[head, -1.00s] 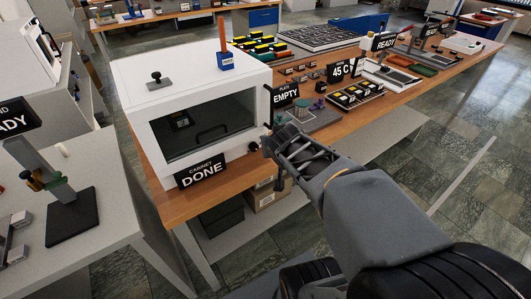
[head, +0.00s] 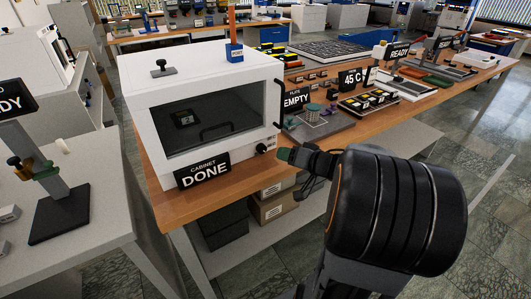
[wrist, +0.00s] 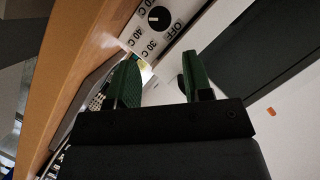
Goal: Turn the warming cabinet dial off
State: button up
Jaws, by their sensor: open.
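The white warming cabinet (head: 135,112) stands at the left end of the wooden table, with a dark window in its front. Its black dial (head: 262,148) is at the front's lower right. In the wrist view the dial (wrist: 158,18) is at the top, with labels OFF, 30 C and 40 C around it and another label partly cut off. A light mark shows on the knob; I cannot tell which label it points at. My gripper (wrist: 163,80) is open and empty, its two green fingers apart from the dial. In the head view my gripper (head: 284,154) is just right of the dial.
A black CABINET DONE sign (head: 203,170) stands before the cabinet. A vertical handle (head: 278,103) is at its right edge. The EMPTY sign (head: 296,99) and a tray of small blocks (head: 367,103) are to the right. Boxes (head: 275,205) sit on the lower shelf.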

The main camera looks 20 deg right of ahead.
aim_at(264, 149)
jog(key=b+x, duration=0.2)
jog(key=x, duration=0.8)
jog(key=shift+w, duration=0.1)
jog(key=shift+c, duration=0.3)
jog(key=c, duration=0.6)
